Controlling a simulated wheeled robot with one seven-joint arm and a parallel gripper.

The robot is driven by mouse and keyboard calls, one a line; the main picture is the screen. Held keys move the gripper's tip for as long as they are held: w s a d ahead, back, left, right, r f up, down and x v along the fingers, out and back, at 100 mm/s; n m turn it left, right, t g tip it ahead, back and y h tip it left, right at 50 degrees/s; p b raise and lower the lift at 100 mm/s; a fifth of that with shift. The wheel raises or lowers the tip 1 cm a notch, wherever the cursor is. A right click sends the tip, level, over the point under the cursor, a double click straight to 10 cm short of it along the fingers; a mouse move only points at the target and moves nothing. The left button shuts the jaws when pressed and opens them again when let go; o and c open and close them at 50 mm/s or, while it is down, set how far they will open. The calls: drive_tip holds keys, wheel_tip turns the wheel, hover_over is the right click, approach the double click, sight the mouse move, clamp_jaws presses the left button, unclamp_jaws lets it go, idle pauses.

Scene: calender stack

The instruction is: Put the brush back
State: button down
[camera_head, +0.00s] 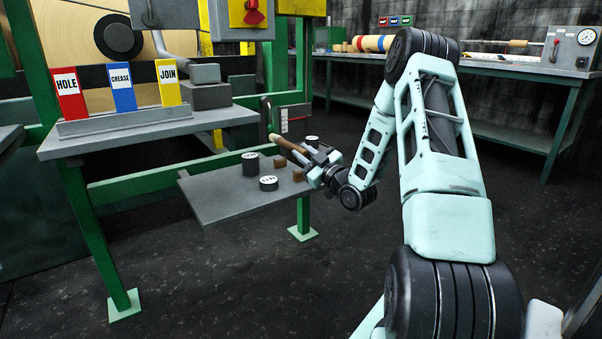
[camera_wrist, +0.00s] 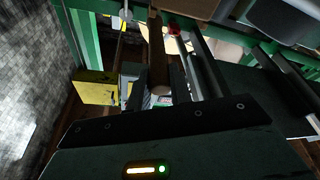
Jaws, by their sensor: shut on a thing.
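The brush (camera_head: 288,143) shows as a brown, wooden, stick-like piece over the right end of the low grey shelf (camera_head: 215,205). Its far end points up and to the left in the head view. My gripper (camera_head: 308,160) is shut on it from the right. In the wrist view the brush (camera_wrist: 157,45) runs up the picture from between the dark fingers of my gripper (camera_wrist: 160,85). Two small brown blocks (camera_head: 298,175) stand on the shelf just below the brush. I cannot tell whether the brush touches them. The bristles cannot be made out.
Several dark cylinders with pale labelled tops, one of them (camera_head: 250,164), stand on the low shelf. A higher grey shelf (camera_head: 150,135) carries HOLE, CREASE and JOIN signs. A green post and frame (camera_head: 303,215) stand close by. A bench (camera_head: 520,140) is at the back right. Floor in front is clear.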

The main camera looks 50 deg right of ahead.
drive_tip(key=shift+f+b, duration=0.8)
drive_tip(key=shift+f, duration=1.25)
drive_tip(key=shift+f+b, duration=0.6)
drive_tip(key=shift+f, duration=0.1)
drive_tip(key=c, duration=1.5)
unclamp_jaws()
drive_tip(key=shift+a, duration=0.1)
drive_tip(key=shift+c, duration=0.2)
